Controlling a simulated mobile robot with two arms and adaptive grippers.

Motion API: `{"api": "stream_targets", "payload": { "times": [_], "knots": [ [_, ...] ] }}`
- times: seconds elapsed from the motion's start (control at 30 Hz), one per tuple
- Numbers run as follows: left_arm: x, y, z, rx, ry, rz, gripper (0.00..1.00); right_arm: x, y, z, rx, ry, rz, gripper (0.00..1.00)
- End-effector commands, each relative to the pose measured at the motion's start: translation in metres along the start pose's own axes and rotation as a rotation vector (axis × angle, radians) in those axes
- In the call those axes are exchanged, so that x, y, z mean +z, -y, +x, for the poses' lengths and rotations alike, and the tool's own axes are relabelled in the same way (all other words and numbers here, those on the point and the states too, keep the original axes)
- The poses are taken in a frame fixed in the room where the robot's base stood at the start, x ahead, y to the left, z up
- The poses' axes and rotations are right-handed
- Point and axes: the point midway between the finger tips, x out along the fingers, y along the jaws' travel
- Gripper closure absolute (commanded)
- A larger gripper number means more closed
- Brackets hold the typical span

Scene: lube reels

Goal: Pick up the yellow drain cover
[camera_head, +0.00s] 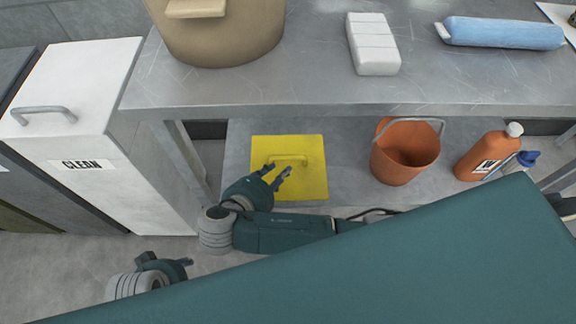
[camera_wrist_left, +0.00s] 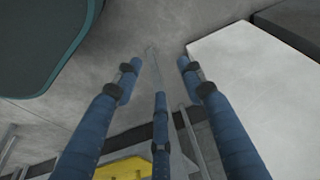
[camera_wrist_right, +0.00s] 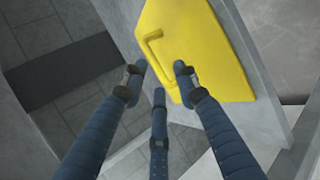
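The yellow drain cover (camera_head: 312,175) is a flat square plate with a raised bar handle (camera_head: 289,158), lying on the lower shelf. My right gripper (camera_head: 278,174) is open and empty, its fingers in front of the cover in the head view, just short of the handle. In the right wrist view the cover (camera_wrist_right: 205,50) lies beyond the open fingertips (camera_wrist_right: 158,72), apart from them. My left gripper (camera_head: 182,264) is low at the left, over the floor. The left wrist view shows its fingers (camera_wrist_left: 158,68) open and empty, with part of the cover (camera_wrist_left: 125,169) at the bottom edge.
A grey workbench (camera_head: 230,95) overhangs the shelf and carries a beige pot (camera_head: 215,35), a white block (camera_head: 372,45) and a blue roll (camera_head: 505,33). An orange bucket (camera_head: 403,155) and orange bottle (camera_head: 485,158) stand right of the cover. A white CLEAN bin (camera_head: 105,145) stands left.

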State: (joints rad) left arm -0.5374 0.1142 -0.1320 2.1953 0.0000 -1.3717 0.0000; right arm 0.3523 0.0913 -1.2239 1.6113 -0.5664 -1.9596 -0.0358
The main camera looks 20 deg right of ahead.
Motion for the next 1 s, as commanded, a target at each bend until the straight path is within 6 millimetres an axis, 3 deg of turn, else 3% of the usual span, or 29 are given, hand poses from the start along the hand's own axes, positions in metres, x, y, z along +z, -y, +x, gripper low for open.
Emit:
{"api": "stream_targets", "payload": {
  "times": [0.17, 0.4, 0.7, 0.9, 1.0],
  "knots": [
    [-0.002, 0.0, -0.009, -0.001, -0.009, -0.001, 0.6, -0.001, -0.017, 0.017, 0.088, 0.019, -0.025, 0.7],
    [-0.005, 0.002, -0.043, -0.004, -0.025, -0.003, 0.6, -0.001, -0.019, 0.052, 0.084, 0.017, -0.025, 0.7],
    [-0.003, 0.003, -0.062, -0.006, -0.036, -0.004, 0.6, 0.0, -0.018, 0.075, 0.082, 0.017, -0.023, 0.7],
    [0.0, 0.002, -0.051, -0.006, -0.034, -0.004, 0.6, 0.001, -0.019, 0.105, 0.082, 0.017, -0.024, 0.7],
    [0.0, 0.002, -0.05, -0.006, -0.034, -0.004, 0.6, 0.001, -0.02, 0.109, 0.08, 0.014, -0.023, 0.7]
  ]
}}
